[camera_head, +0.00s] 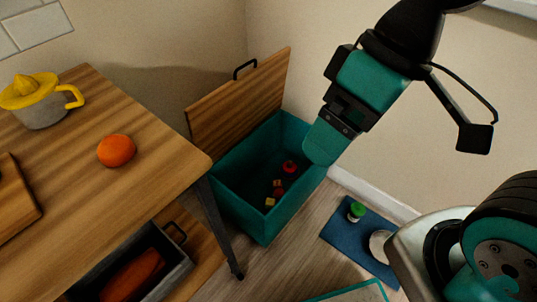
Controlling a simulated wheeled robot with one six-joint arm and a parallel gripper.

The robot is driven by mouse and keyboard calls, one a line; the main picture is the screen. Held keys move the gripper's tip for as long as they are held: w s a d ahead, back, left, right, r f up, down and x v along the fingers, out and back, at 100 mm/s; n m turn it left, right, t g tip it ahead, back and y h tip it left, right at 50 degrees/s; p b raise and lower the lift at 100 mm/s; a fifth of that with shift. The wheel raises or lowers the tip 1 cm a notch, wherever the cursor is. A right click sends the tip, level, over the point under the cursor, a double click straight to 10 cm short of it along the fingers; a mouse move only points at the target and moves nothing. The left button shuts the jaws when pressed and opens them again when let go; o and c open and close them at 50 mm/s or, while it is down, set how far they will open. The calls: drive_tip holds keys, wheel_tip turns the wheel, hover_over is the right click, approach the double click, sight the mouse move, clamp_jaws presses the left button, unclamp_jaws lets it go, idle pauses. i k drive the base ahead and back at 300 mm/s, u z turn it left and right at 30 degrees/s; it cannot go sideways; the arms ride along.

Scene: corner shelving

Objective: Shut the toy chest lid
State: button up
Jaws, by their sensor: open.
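The toy chest (264,229) is a teal box standing on the floor in the corner. Its wooden lid (240,100) is raised and leans back toward the wall, with a dark handle (245,68) at its top edge. Several small red and yellow toys (278,186) lie inside on the chest's floor. My gripper (318,150) is above the chest's right side, in front of part of its right rim. It is open, and I see nothing held in it. The fingertips' exact distance from the chest cannot be told.
A wooden table (90,190) on the left bears an orange (116,151) and a yellow-and-grey juicer (40,103). Its dark leg (216,222) stands close to the chest. A dark bin (165,262) sits on a low shelf. A blue mat (341,236) with a green-topped jar (356,211) lies right.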

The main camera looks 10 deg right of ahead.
sight(219, 120)
drive_tip(key=u, duration=1.1)
drive_tip(key=i, duration=0.55)
drive_tip(key=z, duration=0.15)
